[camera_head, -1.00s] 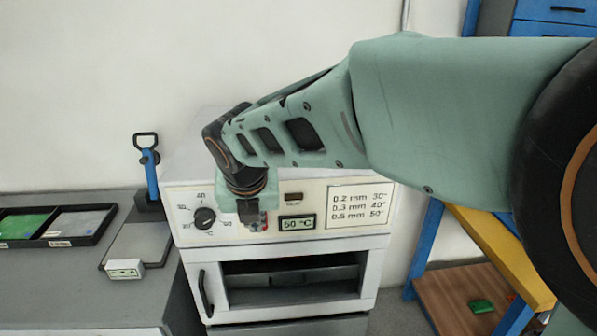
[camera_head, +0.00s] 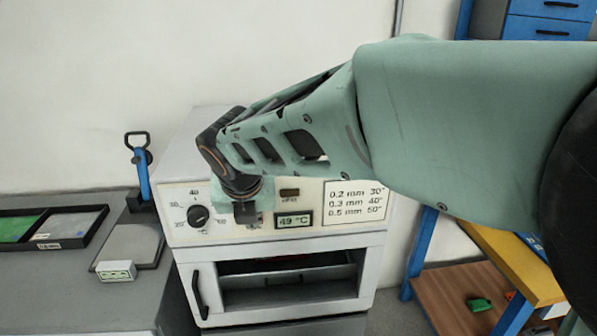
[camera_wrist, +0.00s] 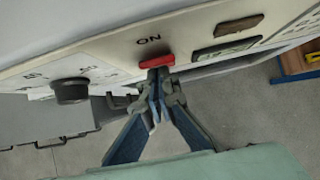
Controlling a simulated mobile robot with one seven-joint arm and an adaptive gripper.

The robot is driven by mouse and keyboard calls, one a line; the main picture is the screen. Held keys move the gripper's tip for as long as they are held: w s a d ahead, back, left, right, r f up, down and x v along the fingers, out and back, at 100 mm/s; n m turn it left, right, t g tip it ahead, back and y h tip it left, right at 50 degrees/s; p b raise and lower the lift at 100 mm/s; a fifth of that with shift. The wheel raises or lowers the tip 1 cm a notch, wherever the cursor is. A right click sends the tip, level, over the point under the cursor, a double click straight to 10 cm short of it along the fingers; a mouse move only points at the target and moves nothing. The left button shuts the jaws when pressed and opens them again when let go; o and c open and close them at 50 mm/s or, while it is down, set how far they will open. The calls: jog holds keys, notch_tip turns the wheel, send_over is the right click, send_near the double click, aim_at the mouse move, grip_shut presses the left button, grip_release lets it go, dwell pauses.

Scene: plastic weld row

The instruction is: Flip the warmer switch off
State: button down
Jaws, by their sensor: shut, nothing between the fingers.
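The warmer (camera_head: 180,247) is a white box with a control panel on its upper front. Its red switch (camera_wrist: 157,61) shows in the wrist view under the word ON. My gripper (camera_wrist: 159,76) is shut and empty, with its fingertips at the lower edge of the switch; I cannot tell whether they touch it. In the head view my gripper (camera_head: 251,222) is in front of the panel, between the dial (camera_head: 198,216) and the display (camera_head: 294,219), and hides most of the switch. The display reads 49 °C. The dial also shows in the wrist view (camera_wrist: 71,91).
A yellow-edged, blue-legged table (camera_head: 515,255) stands at the right. The warmer's open compartment (camera_head: 300,292) is below the panel.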

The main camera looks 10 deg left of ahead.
jog(key=shift+r, duration=0.4)
jog(key=shift+r+p, duration=0.65)
jog(key=shift+p, duration=0.4)
